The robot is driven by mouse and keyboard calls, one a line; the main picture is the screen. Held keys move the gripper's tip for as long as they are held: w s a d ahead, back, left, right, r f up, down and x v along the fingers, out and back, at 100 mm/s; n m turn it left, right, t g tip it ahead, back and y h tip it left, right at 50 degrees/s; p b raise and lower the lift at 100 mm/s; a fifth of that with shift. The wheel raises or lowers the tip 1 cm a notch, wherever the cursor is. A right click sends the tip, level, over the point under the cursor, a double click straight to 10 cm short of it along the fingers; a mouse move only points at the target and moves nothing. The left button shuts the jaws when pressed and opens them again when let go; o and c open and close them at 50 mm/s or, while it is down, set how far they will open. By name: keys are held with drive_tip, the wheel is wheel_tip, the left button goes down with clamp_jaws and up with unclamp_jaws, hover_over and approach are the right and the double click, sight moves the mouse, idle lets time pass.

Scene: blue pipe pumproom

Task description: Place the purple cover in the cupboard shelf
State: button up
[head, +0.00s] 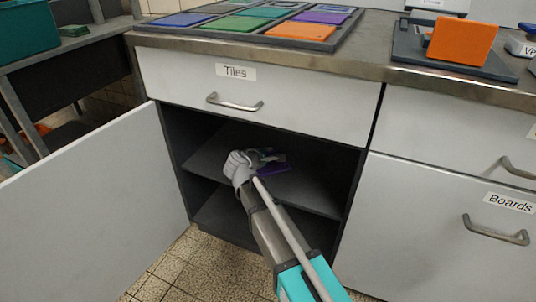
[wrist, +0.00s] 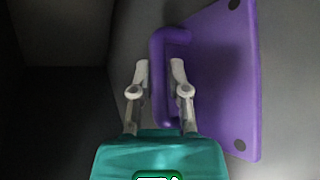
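The purple cover (wrist: 222,75) is a flat square plate with a raised purple handle (wrist: 159,85) and dark round spots at its corners. It is inside the open cupboard, over the upper shelf (head: 315,193), and only a little purple (head: 274,168) shows in the head view. My gripper (wrist: 160,73) reaches in from the front. I cannot tell whether the cover fully rests on the shelf.
The cupboard door (head: 95,215) stands open at the left. Above the opening is a shut drawer labelled Tiles (head: 300,95). The worktop holds a tray of coloured tiles (head: 250,28) and an orange block (head: 462,40). Bare shelf shows around the cover.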

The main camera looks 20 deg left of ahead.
drive_tip(key=shift+o, duration=1.4)
drive_tip(key=shift+r, duration=0.15)
drive_tip(key=shift+s+r, duration=0.1)
drive_tip(key=p+v, duration=0.5)
drive_tip(key=v, duration=0.6)
drive_tip(key=shift+s+r, duration=0.15)
drive_tip(key=shift+s, duration=0.15)
drive_tip(key=shift+a, duration=0.1)
